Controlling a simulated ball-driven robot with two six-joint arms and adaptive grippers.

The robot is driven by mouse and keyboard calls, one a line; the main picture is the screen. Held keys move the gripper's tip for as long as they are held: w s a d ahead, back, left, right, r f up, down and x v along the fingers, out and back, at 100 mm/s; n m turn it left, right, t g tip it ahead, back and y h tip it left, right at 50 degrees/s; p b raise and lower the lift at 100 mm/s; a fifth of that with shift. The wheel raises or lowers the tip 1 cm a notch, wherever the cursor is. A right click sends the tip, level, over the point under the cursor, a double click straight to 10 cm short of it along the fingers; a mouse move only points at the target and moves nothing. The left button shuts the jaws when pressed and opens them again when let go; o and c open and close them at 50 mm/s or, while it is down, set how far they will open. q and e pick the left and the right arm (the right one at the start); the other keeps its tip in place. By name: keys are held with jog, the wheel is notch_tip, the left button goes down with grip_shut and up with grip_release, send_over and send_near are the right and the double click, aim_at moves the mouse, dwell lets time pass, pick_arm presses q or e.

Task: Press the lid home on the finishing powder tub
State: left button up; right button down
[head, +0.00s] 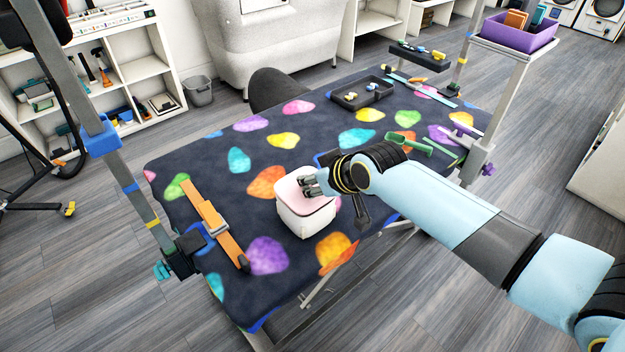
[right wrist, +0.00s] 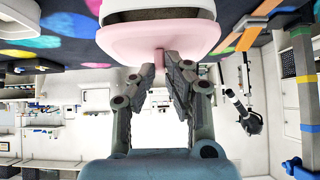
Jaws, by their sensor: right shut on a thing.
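The finishing powder tub (head: 306,217) is a white, rounded square box standing on the grooming table. Its pale pink lid (head: 292,190) lies across the top and looks about level; I cannot tell whether it is fully seated. My right gripper (head: 313,184) reaches in from the right over the lid. In the right wrist view, its fingertips (right wrist: 160,66) are closed around a small pink grip on the lid (right wrist: 158,40). A dark band shows beside the lid there. The fingers partly hide the grip. My left gripper is in neither view.
The dark table mat (head: 215,165) has bright coloured patches. An orange strap-like tool (head: 213,222) lies left of the tub. A dark tray (head: 362,94), a green scoop (head: 408,145) and a purple bin (head: 515,33) are farther right. Upright posts flank the table.

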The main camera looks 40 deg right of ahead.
jog(key=shift+f+b, duration=0.3)
jog(key=shift+f, duration=0.25)
jog(key=c, duration=1.3)
grip_release()
jog(key=shift+o, duration=0.2)
jog(key=shift+r, duration=0.1)
jog(key=v, duration=1.2)
